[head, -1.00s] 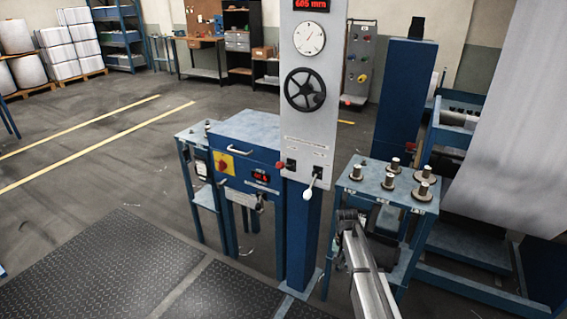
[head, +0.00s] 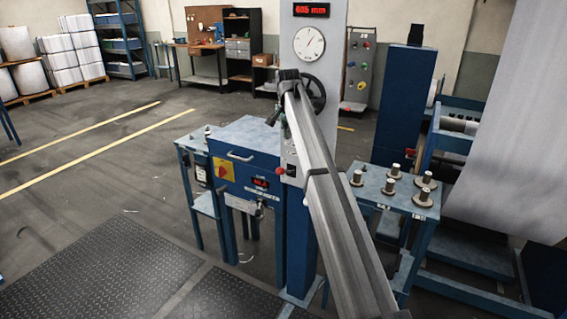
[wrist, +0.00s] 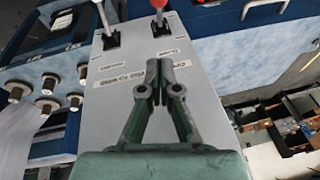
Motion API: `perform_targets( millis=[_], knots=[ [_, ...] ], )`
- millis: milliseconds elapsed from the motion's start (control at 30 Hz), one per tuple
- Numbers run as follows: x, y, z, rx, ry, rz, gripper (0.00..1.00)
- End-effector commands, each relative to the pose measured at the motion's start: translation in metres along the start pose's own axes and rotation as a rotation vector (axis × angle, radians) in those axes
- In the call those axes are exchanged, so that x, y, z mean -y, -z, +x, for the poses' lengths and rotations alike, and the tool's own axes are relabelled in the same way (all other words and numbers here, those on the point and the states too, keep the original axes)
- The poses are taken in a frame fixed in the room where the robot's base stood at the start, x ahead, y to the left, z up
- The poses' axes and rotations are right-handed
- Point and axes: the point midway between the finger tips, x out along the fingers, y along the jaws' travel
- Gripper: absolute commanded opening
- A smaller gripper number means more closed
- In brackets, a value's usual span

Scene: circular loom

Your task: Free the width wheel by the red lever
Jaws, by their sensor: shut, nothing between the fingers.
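The grey column panel (head: 336,120) carries the black width wheel (head: 318,93), partly hidden behind my arm. The red lever (head: 279,171) shows its red knob at the panel's left edge, lower down. My gripper (wrist: 158,72) is shut and empty in front of the panel's labels, apart from both levers in the picture. In the head view my gripper (head: 271,119) is small and dark, left of the wheel.
A round dial (head: 309,43) and a red 605 mm display (head: 311,10) sit above the wheel. A blue cabinet (head: 246,147) stands left of the column. A small table (head: 396,206) with several spindles stands on the right. A white fabric sheet (head: 507,130) hangs at far right.

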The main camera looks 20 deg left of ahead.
Motion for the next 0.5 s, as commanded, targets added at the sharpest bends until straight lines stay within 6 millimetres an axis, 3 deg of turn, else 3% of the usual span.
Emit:
perform_targets(
  millis=[300,500],
  knots=[
    [-0.001,0.0,0.004,0.001,-0.001,-0.001,0.0],
    [-0.001,0.0,0.023,0.002,-0.002,-0.001,0.0]
  ],
)
